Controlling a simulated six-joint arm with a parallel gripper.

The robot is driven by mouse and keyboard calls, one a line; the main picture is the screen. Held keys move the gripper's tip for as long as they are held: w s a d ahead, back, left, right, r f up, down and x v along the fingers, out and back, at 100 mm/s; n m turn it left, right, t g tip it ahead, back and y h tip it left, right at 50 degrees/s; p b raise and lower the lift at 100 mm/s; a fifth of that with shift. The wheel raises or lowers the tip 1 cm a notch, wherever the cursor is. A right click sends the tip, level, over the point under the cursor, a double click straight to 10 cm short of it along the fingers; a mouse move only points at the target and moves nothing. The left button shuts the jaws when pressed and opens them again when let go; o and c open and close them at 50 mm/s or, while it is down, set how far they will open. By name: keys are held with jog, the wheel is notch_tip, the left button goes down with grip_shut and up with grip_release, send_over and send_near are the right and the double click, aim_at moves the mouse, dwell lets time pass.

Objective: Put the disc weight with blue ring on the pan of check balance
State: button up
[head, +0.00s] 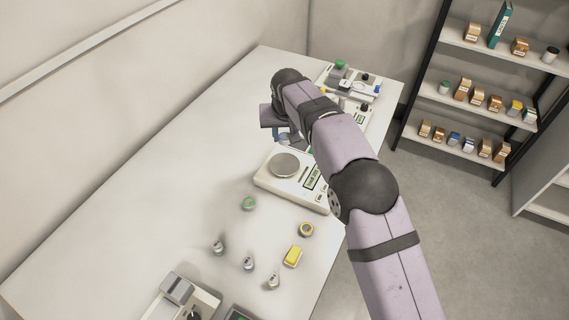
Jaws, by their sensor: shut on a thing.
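My gripper (284,138) is at the far part of the table, just beyond the middle balance, and is partly hidden by my own arm. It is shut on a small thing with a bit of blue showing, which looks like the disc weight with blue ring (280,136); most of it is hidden. The middle balance (265,183) is cream with a round grey pan (285,165), which is bare. The held thing is apart from this pan, up-picture of it. I cannot read which balance is labelled the check balance.
A green-ringed disc (249,203), a yellow-ringed disc (306,229), a yellow block (292,256) and small metal weights (248,264) stand nearer. Another balance (205,301) is at the bottom edge. More equipment (355,88) stands at the far end. The table's left side is clear.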

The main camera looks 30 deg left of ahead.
jog(key=shift+n, duration=0.4)
jog(key=shift+f, duration=0.1)
jog(key=shift+f+p, duration=1.65)
jog(key=shift+f, duration=3.25)
jog(key=shift+f, duration=0.1)
jog(key=o, duration=1.2)
